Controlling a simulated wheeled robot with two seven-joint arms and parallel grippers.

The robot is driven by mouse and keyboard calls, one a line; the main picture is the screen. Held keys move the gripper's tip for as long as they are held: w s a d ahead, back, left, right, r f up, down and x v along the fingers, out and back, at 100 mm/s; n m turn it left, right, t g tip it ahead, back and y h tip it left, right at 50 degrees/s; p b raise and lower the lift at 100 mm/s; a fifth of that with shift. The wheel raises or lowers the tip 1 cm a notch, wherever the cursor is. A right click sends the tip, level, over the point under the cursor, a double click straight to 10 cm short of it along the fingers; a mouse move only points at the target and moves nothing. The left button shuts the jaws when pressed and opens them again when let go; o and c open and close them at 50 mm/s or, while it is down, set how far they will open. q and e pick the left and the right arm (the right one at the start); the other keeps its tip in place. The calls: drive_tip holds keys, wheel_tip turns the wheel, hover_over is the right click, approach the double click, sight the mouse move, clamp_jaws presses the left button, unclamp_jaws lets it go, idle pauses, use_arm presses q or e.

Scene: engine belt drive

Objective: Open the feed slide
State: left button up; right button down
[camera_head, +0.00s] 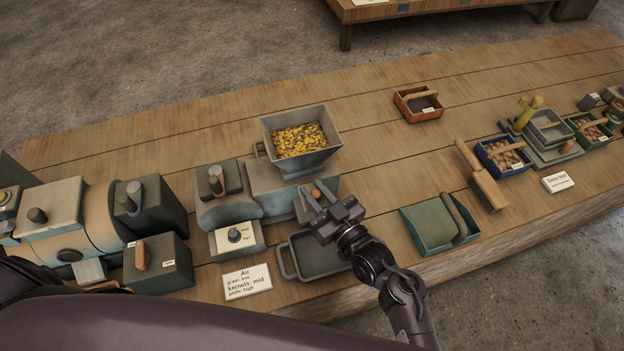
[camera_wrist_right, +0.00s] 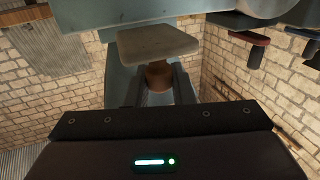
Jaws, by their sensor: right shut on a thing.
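A grey machine with a hopper (camera_head: 333,128) full of yellow kernels stands mid-table. Low on its front, below the hopper, is a small grey slide plate with a brown knob (camera_head: 318,192). My right gripper (camera_head: 317,207) reaches up from the lower right and is shut on this knob. In the right wrist view the brown knob (camera_wrist_right: 158,76) sits between the two fingers, beside a pale grey plate (camera_wrist_right: 157,43). The fingers partly hide the slide, so how far it is open cannot be told. My left gripper is not in view.
A grey handled tray (camera_head: 318,262) lies below the slide, beside the wrist. A green bin (camera_head: 428,228) stands right of the arm. The table behind the hopper is clear.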

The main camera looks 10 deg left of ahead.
drive_tip(key=shift+s+d, duration=0.2)
drive_tip(key=shift+s, duration=0.2)
drive_tip(key=shift+w, duration=0.1)
drive_tip(key=c, duration=1.3)
unclamp_jaws()
drive_tip(key=shift+s+d+f, duration=0.1)
drive_tip(key=shift+s+d, duration=0.2)
drive_tip(key=b+v, duration=0.2)
drive_tip(key=v, duration=0.5)
